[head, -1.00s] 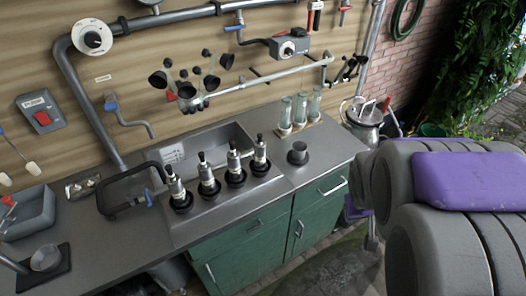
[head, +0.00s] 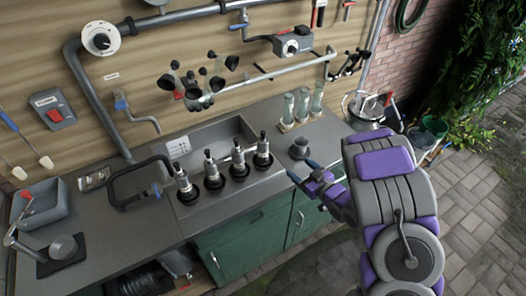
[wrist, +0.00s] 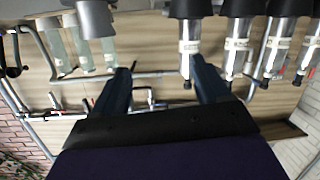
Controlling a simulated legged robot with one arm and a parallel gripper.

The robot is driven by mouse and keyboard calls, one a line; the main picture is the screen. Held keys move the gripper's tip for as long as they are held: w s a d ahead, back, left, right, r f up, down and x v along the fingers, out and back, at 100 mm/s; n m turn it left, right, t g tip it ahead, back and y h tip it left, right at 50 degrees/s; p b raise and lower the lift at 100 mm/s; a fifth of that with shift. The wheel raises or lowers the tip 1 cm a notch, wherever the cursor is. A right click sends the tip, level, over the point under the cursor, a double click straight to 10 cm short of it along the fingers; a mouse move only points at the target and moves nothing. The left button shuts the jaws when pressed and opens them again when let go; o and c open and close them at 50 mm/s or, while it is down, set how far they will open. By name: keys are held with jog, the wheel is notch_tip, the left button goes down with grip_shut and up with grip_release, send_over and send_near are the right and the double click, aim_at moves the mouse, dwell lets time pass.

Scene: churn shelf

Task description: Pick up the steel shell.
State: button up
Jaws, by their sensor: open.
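Several upright steel shells with black bases stand in a row on the counter; the rightmost is one shell (head: 263,152). Which piece the task means is not clear. My gripper (head: 300,170) is open and empty at the counter's front edge, near the cup and rightmost shell. Its two fingers (wrist: 161,75) have nothing between them.
Three clear tubes (head: 302,104) stand behind the cup. A sink (head: 215,138) lies behind the shells, and a dark looped handle (head: 137,178) is at left. A pipe (head: 270,78) with black cups runs along the wall.

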aim_at(259, 144)
jog(key=w+a, duration=0.2)
jog(key=a, duration=0.1)
jog(key=w+a+y, duration=0.1)
jog(key=w+a, duration=0.1)
jog(key=a, duration=0.2)
jog(key=w+a+r+y+b, duration=0.1)
jog(key=w+a, duration=0.1)
jog(key=a, duration=0.2)
jog(key=shift+w+a+t, duration=0.15)
jog(key=shift+w+t, duration=0.1)
jog(key=shift+t, duration=0.15)
jog(key=shift+s+a+b+x, duration=0.1)
jog(key=shift+b+x, duration=0.25)
jog(key=shift+x, duration=0.95)
jog(key=shift+s+a+b+x, duration=0.15)
jog(key=shift+b+x, duration=0.2)
jog(key=shift+x, duration=1)
jog(key=c, duration=1.3)
jog(key=shift+r, duration=0.15)
